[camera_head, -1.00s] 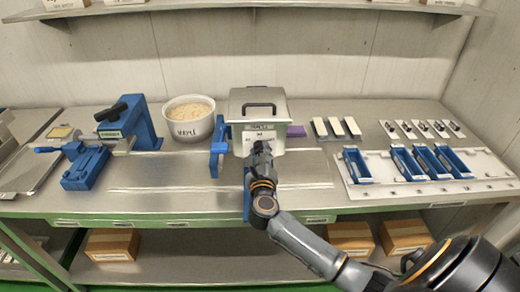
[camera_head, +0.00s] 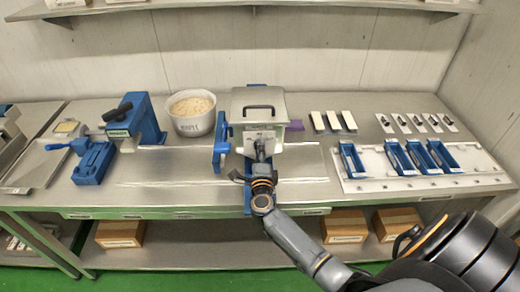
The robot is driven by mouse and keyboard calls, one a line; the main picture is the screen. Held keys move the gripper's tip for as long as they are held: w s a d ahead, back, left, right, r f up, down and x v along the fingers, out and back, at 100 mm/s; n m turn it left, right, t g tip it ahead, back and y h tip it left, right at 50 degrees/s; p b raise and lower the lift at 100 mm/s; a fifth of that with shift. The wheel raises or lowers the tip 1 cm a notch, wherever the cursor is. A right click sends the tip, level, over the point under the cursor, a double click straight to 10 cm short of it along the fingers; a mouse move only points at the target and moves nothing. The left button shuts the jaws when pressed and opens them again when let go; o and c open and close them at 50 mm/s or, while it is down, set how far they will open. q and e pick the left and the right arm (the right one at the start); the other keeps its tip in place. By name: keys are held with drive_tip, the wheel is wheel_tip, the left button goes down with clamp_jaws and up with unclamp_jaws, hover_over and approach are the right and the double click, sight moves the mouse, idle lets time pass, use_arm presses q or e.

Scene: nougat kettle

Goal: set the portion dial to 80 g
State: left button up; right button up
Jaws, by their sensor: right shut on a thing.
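The portioning machine (camera_head: 259,103) stands at the middle of the steel bench, a metal box with a handled lid and blue side parts. The portion dial is on its front face, hidden behind my right gripper, so its setting cannot be read. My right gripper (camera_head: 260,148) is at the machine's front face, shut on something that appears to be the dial. My left gripper is not in view.
A white tub of pale mass (camera_head: 192,122) stands left of the machine, with a blue clamp device (camera_head: 135,122) further left. A white board with blue trays (camera_head: 380,182) lies to the right. The bench front between is clear.

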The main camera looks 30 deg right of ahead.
drive_tip(key=shift+n, duration=0.6)
drive_tip(key=o, duration=1.1)
drive_tip(key=shift+o, duration=0.2)
drive_tip(key=v, duration=1.2)
